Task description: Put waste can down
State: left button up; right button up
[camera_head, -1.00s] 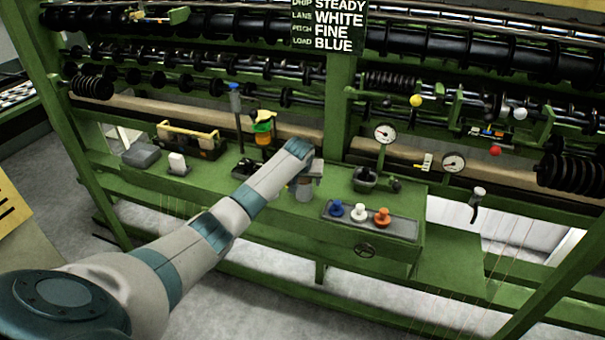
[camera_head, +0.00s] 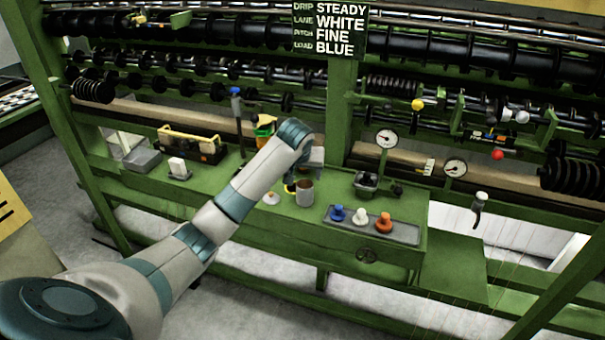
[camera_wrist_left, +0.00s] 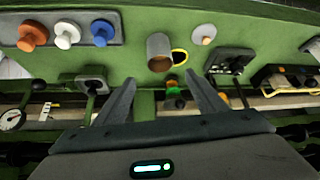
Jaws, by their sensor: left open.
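The waste can (camera_head: 305,195), a small grey cylinder with a brown inside, stands upright on the green bench, left of the spool tray. It also shows in the left wrist view (camera_wrist_left: 158,48), beyond my fingertips. My left gripper (camera_head: 308,166) is just above and behind the can in the head view, its fingers partly hidden by the wrist. In the left wrist view its two fingers (camera_wrist_left: 158,84) are spread with nothing between them, clear of the can. My right gripper is not in view.
Beside the can are a yellow-rimmed dark ring (camera_wrist_left: 181,58) and a pale disc with an orange centre (camera_wrist_left: 203,34). A grey tray (camera_head: 399,233) holds blue, white and orange spools.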

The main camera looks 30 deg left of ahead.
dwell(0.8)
